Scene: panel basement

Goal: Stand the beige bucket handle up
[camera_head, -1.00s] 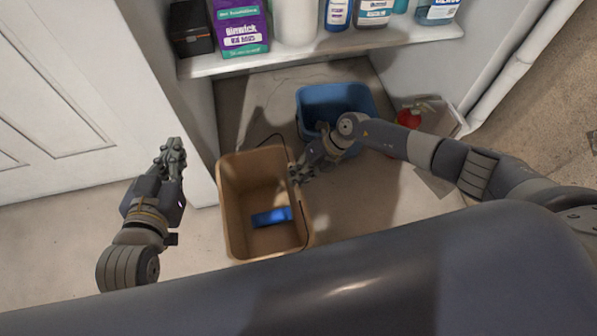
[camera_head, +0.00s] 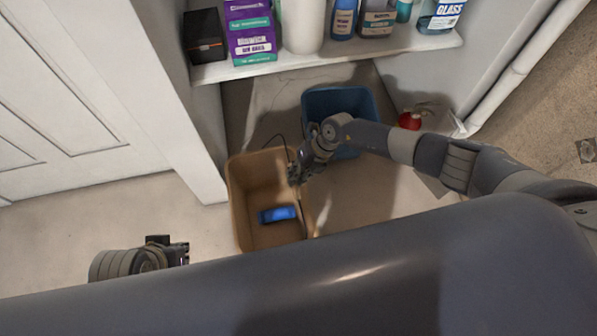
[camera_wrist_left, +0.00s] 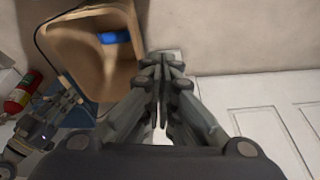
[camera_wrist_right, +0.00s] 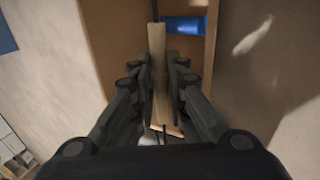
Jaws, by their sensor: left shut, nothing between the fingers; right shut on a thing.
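The beige bucket (camera_head: 242,195) stands upright on the floor, with a blue object (camera_head: 278,214) inside. Its thin dark wire handle (camera_head: 273,137) arcs at the back and runs along the right side. My right gripper (camera_head: 295,174) is at the bucket's right rim. In the right wrist view its fingers (camera_wrist_right: 152,92) are shut around the beige grip of the handle (camera_wrist_right: 157,62), with dark wire beyond it. My left gripper (camera_head: 184,253) is left of the bucket, apart from it. The left wrist view shows its fingers (camera_wrist_left: 163,92) shut and empty, and the bucket (camera_wrist_left: 75,50) beyond.
A blue bucket (camera_head: 314,103) stands behind my right forearm. A red extinguisher (camera_head: 410,121) is at the right. A shelf (camera_head: 300,61) with bottles and boxes hangs above the buckets. A white door (camera_head: 65,110) is at the left. Floor between door and bucket is clear.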

